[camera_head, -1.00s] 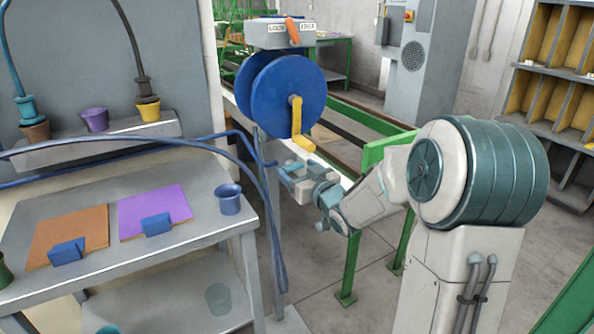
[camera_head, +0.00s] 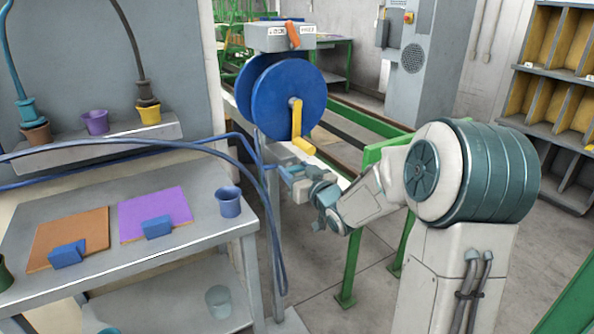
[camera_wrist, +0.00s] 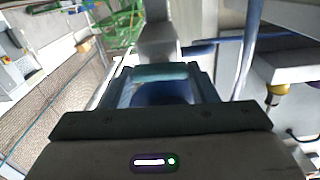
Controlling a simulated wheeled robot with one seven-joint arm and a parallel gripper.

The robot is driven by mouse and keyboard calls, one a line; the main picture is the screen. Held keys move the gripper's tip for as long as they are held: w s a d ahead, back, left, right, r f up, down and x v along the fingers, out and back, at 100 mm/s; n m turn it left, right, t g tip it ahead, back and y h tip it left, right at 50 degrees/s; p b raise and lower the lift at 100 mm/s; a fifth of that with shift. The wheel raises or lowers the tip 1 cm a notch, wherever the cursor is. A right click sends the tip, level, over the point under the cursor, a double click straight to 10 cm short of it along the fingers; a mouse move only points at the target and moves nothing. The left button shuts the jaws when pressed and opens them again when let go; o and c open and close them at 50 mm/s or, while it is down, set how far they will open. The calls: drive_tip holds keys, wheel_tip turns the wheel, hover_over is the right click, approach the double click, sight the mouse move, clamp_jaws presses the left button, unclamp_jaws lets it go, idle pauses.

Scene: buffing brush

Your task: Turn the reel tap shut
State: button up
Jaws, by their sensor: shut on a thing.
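The blue hose reel (camera_head: 287,97) with its yellow crank (camera_head: 297,125) hangs under a grey box. My gripper (camera_head: 286,173) is below the reel, at the blue pipework beside the grey post. It is shut on a blue part, which I take to be the reel tap. In the wrist view, my gripper (camera_wrist: 162,80) has the blue tap (camera_wrist: 160,95) between its two fingers. The tap's shape and how far it is turned are mostly hidden by the fingers.
An orange lever (camera_head: 292,34) sits on the grey box above the reel. The grey workbench (camera_head: 190,200) holds a blue cup (camera_head: 229,201) and boards, left of my gripper. Blue hoses hang close by. A green frame (camera_head: 352,255) stands under my arm.

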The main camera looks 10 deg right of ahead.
drive_tip(key=m+p, duration=0.2)
drive_tip(key=m, duration=0.1)
drive_tip(key=shift+d+r+m+p, duration=0.1)
drive_tip(key=shift+r+m+p, duration=0.05)
drive_tip(key=shift+m+p, duration=0.15)
drive_tip(key=m+p, duration=0.3)
drive_tip(key=m, duration=0.1)
drive_tip(key=shift+d+m, duration=0.1)
drive_tip(key=shift+m, duration=0.2)
drive_tip(key=m+p, duration=0.3)
drive_tip(key=m, duration=0.2)
drive_tip(key=shift+f+m+p, duration=0.15)
drive_tip(key=shift+m+p, duration=0.5)
drive_tip(key=shift+m, duration=0.35)
drive_tip(key=shift+f+m+p, duration=0.15)
drive_tip(key=shift+m+p, duration=0.5)
drive_tip(key=shift+m, duration=0.35)
drive_tip(key=o, duration=1)
drive_tip(key=shift+w, duration=0.1)
